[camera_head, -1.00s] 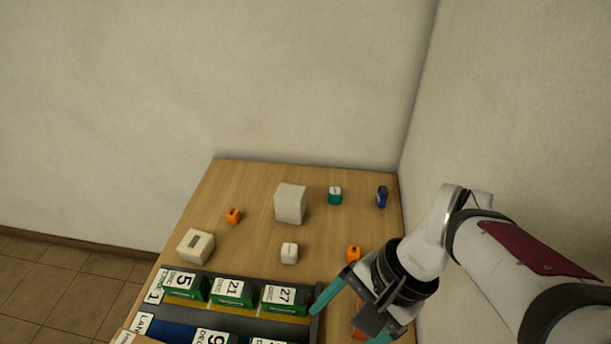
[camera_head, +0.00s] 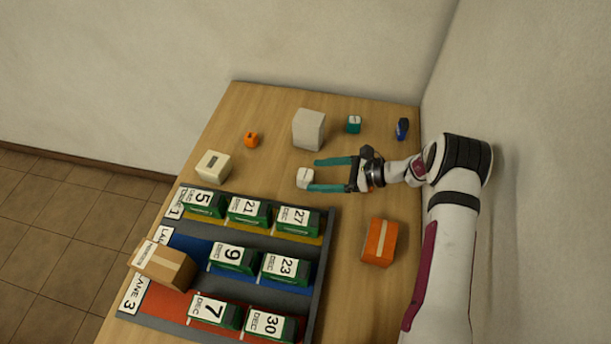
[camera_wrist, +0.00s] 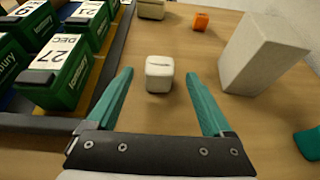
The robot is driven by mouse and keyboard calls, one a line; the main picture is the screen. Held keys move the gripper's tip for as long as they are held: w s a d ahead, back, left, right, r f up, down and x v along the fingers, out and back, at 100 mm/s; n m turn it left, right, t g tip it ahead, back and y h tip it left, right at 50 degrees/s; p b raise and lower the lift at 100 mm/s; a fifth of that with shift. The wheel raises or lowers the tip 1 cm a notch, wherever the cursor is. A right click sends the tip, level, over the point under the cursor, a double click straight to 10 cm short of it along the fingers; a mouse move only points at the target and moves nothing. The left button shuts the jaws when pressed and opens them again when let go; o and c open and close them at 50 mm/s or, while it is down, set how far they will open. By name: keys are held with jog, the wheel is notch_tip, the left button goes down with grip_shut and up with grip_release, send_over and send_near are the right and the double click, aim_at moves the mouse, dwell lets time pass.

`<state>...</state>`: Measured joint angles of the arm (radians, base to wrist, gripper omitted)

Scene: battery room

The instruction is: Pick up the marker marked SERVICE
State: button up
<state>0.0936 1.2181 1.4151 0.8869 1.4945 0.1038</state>
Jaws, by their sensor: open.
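Several small cube markers lie on the wooden table. A white one (camera_head: 304,178) stands just ahead of my gripper (camera_head: 312,175). In the wrist view the white marker (camera_wrist: 159,74) appears midway between the teal fingertips, untouched; its dark top lettering is too small to read. My gripper is open and empty, its fingers pointing left. An orange marker (camera_head: 251,139) and a teal marker (camera_head: 354,124) stand farther back. I cannot read SERVICE on any of them. A second small orange marker, seen earlier near the arm, is not visible now.
A tall pale block (camera_head: 309,129) stands behind the white marker. A cream box (camera_head: 213,166) is to its left. The lane tray (camera_head: 325,250) with green dated batteries lies in front. An orange box (camera_head: 380,242), a cardboard box (camera_head: 163,265) and a blue item (camera_head: 402,129) are also there.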

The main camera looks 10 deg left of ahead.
aim_at(310, 175)
jog(key=x, duration=0.4)
jog(key=shift+a+r, duration=0.1)
jog(key=shift+a, duration=0.15)
grip_shut()
